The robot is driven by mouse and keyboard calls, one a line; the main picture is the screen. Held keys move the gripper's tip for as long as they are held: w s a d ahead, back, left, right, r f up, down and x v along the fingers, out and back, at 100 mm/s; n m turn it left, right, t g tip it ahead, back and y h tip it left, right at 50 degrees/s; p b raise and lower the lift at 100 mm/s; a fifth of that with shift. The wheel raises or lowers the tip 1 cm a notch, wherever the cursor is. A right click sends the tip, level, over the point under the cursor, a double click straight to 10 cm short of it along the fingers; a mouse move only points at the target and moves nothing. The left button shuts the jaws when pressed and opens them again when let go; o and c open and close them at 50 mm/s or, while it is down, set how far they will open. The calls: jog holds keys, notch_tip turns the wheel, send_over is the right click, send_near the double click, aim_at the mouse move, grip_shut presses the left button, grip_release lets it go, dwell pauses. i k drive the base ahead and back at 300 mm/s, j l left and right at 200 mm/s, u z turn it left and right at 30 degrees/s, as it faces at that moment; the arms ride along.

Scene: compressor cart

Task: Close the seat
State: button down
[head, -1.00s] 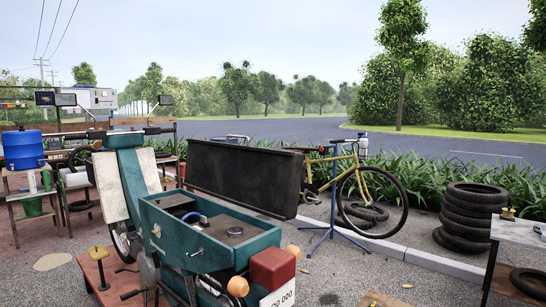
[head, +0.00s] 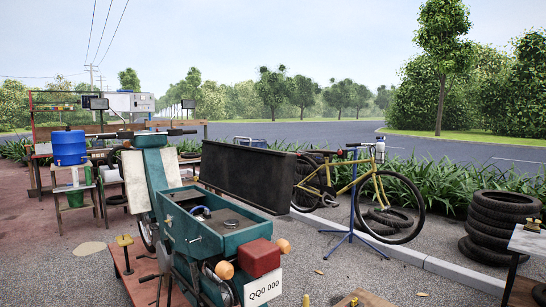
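A teal scooter (head: 154,185) stands at the centre left in the head view, with its rear toward me. Its teal box under the seat (head: 218,246) is uncovered, and a blue curved item and a round grey cap show inside. A long black slab (head: 250,178) stands on edge along the far right side of this box. It looks like the seat, tipped up and open. Its hinge cannot be made out. My gripper is not in view.
A red tail box (head: 257,257) and orange lamps stick out at the scooter's rear. A yellow bicycle (head: 330,188) on a blue stand (head: 350,220) is to the right, near stacked tyres (head: 497,225). A blue barrel (head: 70,147) is at left. Paving between scooter and tyres is mostly open.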

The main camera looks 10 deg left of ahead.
aim_at(262, 179)
jog(key=l+u, duration=0.2)
jog(key=l, duration=0.8)
jog(key=i+l+u, duration=0.2)
jog(key=l, duration=0.85)
jog(key=i+l+u, duration=0.1)
jog(key=l, duration=0.35)
jog(key=i+l+u, duration=0.1)
jog(key=i+l, duration=0.15)
jog(key=l, duration=0.25)
jog(key=i+l, duration=0.15)
jog(key=l, duration=0.3)
jog(key=i+l+u, duration=0.15)
jog(key=l, duration=0.35)
jog(key=i+l+u, duration=0.1)
jog(key=l, duration=0.4)
jog(key=i+l+u, duration=0.1)
jog(key=l, duration=0.4)
jog(key=i+l+u, duration=0.1)
jog(key=l, duration=0.4)
jog(key=i+l+u, duration=0.1)
jog(key=l, duration=0.4)
jog(key=i+l, duration=0.15)
jog(key=l, duration=0.2)
jog(key=i+l+u, duration=0.1)
jog(key=l, duration=0.2)
jog(key=i+l+u, duration=0.1)
jog(key=l, duration=0.25)
jog(key=i+l+u, duration=0.25)
jog(key=i+l, duration=0.5)
